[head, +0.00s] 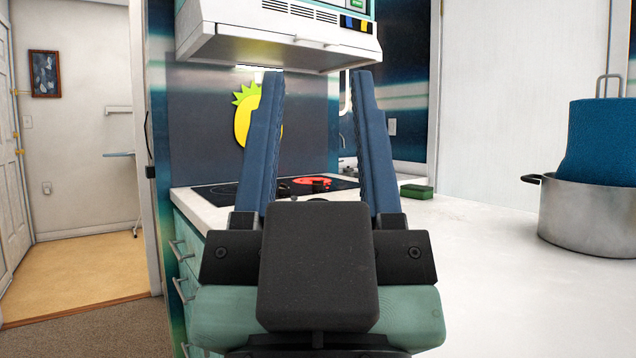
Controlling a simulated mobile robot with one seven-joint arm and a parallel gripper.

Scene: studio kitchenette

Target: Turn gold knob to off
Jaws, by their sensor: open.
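My gripper (317,80) is raised in the middle of the head view, with its two blue fingers spread wide apart and nothing between them. Beyond the fingers, a black cooktop (345,184) is set in the white counter. A burner (312,180) on it glows red. Small dark knob-like shapes (320,187) show at the cooktop between my fingers, apart from the gripper. They are too small to tell which one is gold or how it is turned. My gripper hides part of the cooktop.
A range hood (280,40) hangs above the cooktop. A green sponge (417,191) lies to the right of the cooktop. A steel pot (590,215) with a blue item (595,140) in it stands at the far right. The counter (480,270) between is clear.

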